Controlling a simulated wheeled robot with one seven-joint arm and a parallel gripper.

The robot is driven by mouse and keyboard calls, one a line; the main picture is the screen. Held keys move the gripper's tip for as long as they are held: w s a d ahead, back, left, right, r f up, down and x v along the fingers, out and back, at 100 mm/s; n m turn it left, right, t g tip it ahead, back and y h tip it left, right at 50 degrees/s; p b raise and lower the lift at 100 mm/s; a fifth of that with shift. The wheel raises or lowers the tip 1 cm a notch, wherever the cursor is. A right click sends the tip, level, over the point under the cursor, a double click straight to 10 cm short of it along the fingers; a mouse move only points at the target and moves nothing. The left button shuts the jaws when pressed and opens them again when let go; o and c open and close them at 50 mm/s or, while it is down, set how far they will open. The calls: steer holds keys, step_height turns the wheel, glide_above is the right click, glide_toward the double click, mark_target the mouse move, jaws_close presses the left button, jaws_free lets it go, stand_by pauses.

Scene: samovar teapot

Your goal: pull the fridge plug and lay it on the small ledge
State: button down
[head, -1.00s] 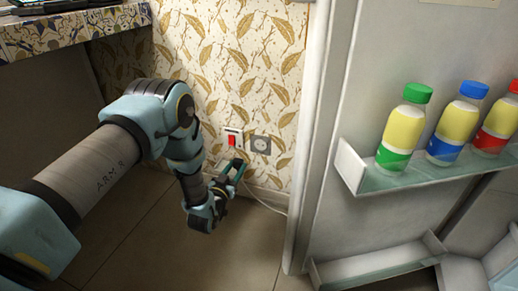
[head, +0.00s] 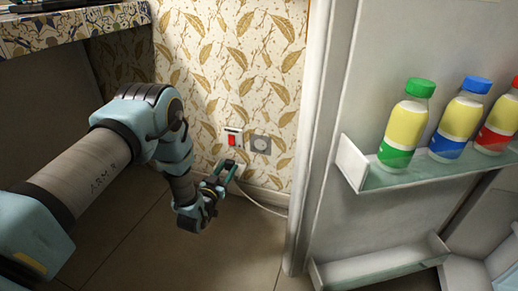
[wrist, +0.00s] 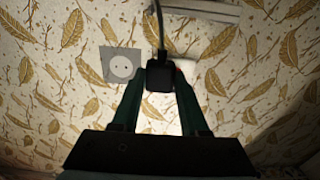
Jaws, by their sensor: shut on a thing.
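My gripper (head: 227,170) is low in front of the papered wall, left of the fridge. It is shut on the dark fridge plug (wrist: 160,76), which sits between the green fingertips in the wrist view. A dark cord (wrist: 159,22) runs from the plug to the top of that view. In the head view the plug is small and partly hidden by the fingers; it appears apart from the wall. A red switch (head: 232,140) on a white plate is just above. I cannot make out the small ledge for certain; a pale strip (wrist: 208,10) shows in the wrist view.
A white cable (head: 258,205) runs low along the wall to the fridge. The open fridge door shelf (head: 400,177) with bottles stands at the right. A patterned counter (head: 75,32) is upper left.

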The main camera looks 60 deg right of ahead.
mark_target(227, 173)
steer(key=shift+w+a+f+b, duration=0.15)
steer(key=shift+w+f+b, duration=0.15)
steer(key=shift+w, duration=0.3)
steer(key=shift+w+a+f+b, duration=0.15)
steer(key=shift+w+f, duration=0.1)
steer(key=shift+w, duration=0.3)
steer(key=shift+w+a+f+b, duration=0.15)
steer(key=shift+w+f+b, duration=0.15)
steer(key=shift+w, duration=0.3)
steer(key=shift+d, duration=0.1)
steer(key=shift+f+b+x, duration=0.2)
steer(key=shift+b+x, duration=0.45)
steer(key=shift+x, duration=0.3)
steer(key=shift+f+b+x, duration=0.15)
steer(key=shift+b+x, duration=0.55)
steer(key=shift+x, duration=0.3)
steer(key=shift+f+b+x, duration=0.2)
steer(key=shift+b+x, duration=0.45)
steer(key=shift+x, duration=0.3)
steer(key=shift+f, duration=0.15)
steer(key=shift+f+b, duration=0.65)
steer(key=shift+f, duration=0.2)
